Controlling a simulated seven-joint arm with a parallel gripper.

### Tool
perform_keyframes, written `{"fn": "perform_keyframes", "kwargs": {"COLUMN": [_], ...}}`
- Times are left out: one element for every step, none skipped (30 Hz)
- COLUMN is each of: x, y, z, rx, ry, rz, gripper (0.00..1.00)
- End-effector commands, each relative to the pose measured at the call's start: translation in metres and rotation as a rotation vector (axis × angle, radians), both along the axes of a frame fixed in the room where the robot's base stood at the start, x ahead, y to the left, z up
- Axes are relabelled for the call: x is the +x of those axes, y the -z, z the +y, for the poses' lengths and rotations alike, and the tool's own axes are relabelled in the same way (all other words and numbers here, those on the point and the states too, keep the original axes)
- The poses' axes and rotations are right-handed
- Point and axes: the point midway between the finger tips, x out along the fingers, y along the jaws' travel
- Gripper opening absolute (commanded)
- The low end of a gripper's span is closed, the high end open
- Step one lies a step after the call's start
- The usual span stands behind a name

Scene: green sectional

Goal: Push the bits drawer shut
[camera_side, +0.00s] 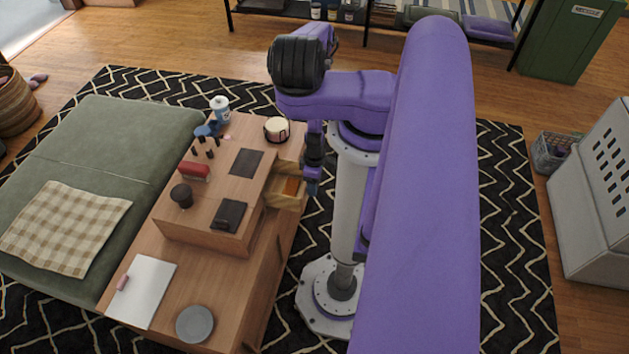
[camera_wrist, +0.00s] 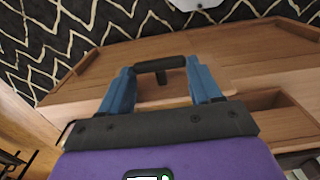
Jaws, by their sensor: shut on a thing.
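The bits drawer (camera_side: 285,203) stands pulled out from the right side of the wooden organizer box (camera_side: 215,205) in the side view. Something orange-brown lies inside it. My gripper (camera_side: 313,186) is at the drawer's outer end. In the wrist view, the two blue fingers of my gripper (camera_wrist: 160,75) are at either end of a black bar handle (camera_wrist: 160,64), with the bar between them. The handle appears to be the drawer's, but its join to the front is partly hidden in the side view.
The box stands on a wooden table (camera_side: 240,285) beside a green sofa (camera_side: 120,135). A round tin (camera_side: 277,129) stands behind the drawer.

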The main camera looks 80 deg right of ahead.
Motion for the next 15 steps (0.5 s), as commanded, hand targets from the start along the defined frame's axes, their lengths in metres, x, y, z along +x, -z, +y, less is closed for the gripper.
{"fn": "perform_keyframes", "kwargs": {"x": [0.001, 0.003, 0.005, 0.008, 0.012, 0.017, 0.021, 0.026, 0.032, 0.036, 0.041, 0.047, 0.052, 0.057, 0.063], "y": [0.0, 0.0, 0.0, 0.0, 0.0, 0.0, 0.0, 0.0, 0.0, 0.0, 0.0, 0.0, 0.0, 0.0, 0.0], "z": [0.0, -0.001, -0.001, -0.001, -0.001, -0.002, -0.002, -0.002, -0.002, -0.002, -0.002, -0.002, -0.002, -0.002, -0.002], "rx": [-0.001, -0.001, -0.001, -0.001, -0.001, -0.002, -0.002, -0.003, -0.004, -0.003, -0.003, -0.003, -0.003, -0.004, -0.005], "ry": [-0.001, -0.003, -0.004, -0.004, -0.006, -0.007, -0.008, -0.009, -0.009, -0.008, -0.009, -0.009, -0.008, -0.009, -0.009], "rz": [0.0, 0.0, 0.0, 0.0, 0.0, 0.0, 0.0, -0.001, -0.001, -0.001, -0.001, -0.001, -0.001, -0.002, -0.002], "gripper": [0.09, 0.09, 0.09, 0.09, 0.09, 0.09, 0.09, 0.09, 0.09, 0.09, 0.09, 0.09, 0.09, 0.09, 0.09]}}
